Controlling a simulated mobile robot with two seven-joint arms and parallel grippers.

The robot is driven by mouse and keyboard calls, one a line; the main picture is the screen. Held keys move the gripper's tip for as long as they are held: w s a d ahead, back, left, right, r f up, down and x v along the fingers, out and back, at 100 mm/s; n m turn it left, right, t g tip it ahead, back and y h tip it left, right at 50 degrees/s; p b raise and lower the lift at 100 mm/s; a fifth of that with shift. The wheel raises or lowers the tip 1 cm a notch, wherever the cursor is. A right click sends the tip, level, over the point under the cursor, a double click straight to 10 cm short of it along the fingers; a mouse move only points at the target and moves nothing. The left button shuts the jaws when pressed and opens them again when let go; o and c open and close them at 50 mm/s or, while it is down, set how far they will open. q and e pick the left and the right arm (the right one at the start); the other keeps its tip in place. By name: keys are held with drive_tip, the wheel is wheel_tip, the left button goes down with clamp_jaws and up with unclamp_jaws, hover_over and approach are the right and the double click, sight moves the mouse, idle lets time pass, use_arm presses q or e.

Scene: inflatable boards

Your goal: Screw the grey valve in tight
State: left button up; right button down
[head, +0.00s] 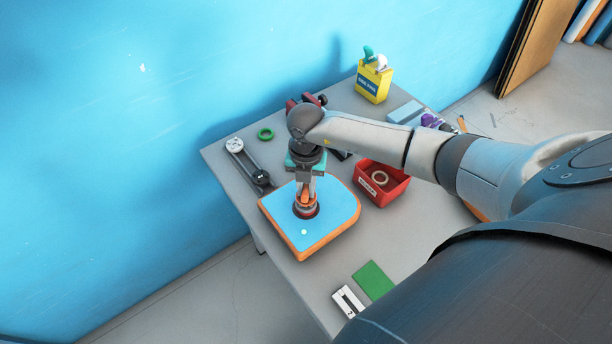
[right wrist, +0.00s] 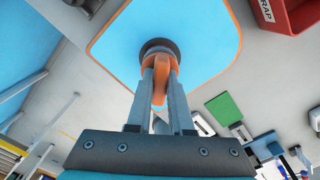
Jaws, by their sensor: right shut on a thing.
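The inflatable board (head: 330,205) is blue on top with an orange edge and lies on the table; its blue face also fills the top of the right wrist view (right wrist: 205,60). The grey valve (right wrist: 152,45) shows as a dark round collar at the board's face. An orange tool (right wrist: 160,82) stands upright at the valve. My right gripper (right wrist: 161,75) is shut on this orange tool from above. In the head view my right gripper (head: 306,190) points down at the valve and partly hides it, so I cannot tell how deep the valve sits. My left gripper is not in view.
A red bin (head: 393,190) holding a ring stands right of the board. A pump-like tool (head: 245,160) and a green ring (head: 265,134) lie behind left. A yellow box (head: 373,84) stands at the back. A green sheet (head: 373,280) lies in front. The wall is close behind.

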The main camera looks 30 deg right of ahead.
sight(306, 187)
drive_tip(key=shift+r+p, duration=1.9)
drive_tip(key=shift+r, duration=0.35)
drive_tip(key=shift+w+a+n+b, duration=0.35)
drive_tip(key=shift+n+b, duration=0.2)
drive_tip(key=shift+n, duration=0.05)
drive_tip(key=w+a+r+n+b, duration=0.3)
drive_tip(key=a+r+n+b, duration=0.25)
drive_tip(key=n+b, duration=0.85)
drive_tip(key=s+a+n+b, duration=0.1)
drive_tip(key=s+n+b, duration=0.2)
drive_tip(key=n, duration=1.1)
drive_tip(key=s+a+n+b, duration=0.1)
drive_tip(key=s+n+b, duration=0.2)
drive_tip(key=n, duration=1.2)
drive_tip(key=shift+a+r+b, duration=0.3)
drive_tip(key=shift+r+b, duration=0.15)
drive_tip(key=shift+b, duration=0.35)
